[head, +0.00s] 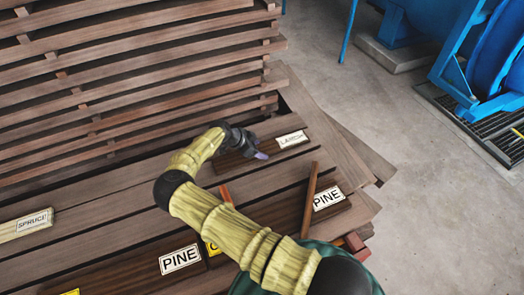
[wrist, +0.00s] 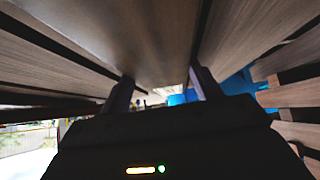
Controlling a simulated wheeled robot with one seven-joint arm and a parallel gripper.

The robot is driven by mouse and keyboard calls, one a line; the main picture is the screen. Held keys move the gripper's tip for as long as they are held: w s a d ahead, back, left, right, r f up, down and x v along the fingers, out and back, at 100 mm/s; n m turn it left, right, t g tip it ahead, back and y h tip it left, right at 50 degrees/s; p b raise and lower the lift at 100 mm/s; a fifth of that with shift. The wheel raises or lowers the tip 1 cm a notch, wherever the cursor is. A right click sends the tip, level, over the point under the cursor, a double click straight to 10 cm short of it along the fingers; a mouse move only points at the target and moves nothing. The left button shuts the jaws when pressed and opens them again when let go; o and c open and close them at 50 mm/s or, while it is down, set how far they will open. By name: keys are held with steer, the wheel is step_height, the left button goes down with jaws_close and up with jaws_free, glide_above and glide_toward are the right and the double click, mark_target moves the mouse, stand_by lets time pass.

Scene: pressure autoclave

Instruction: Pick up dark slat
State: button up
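A short dark brown slat with a label reading LARCH (head: 240,163) lies on the stacked planks, partly hidden by my gripper. A dark slat with a PINE label (head: 340,206) lies to its lower right. Another dark slat with a PINE label (head: 140,279) lies at lower left. I cannot tell which slat is meant. My gripper (head: 261,154) is at the LARCH slat, beside its label; whether it touches is unclear. In the wrist view, my gripper (wrist: 163,88) has its two fingers wide apart, with a brown wood surface close above them and nothing visibly clamped.
A light slat labelled SPRUCE (head: 30,224) lies at left. Thin reddish sticks (head: 309,200) lie across the planks. A tall spaced stack of boards (head: 130,75) rises behind. Bare concrete floor (head: 430,190) is at right, with blue machinery (head: 480,60) beyond.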

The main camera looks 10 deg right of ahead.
steer(key=shift+c, duration=1.2)
steer(key=shift+r, duration=0.1)
step_height(320, 180, up, 10)
steer(key=b, duration=0.4)
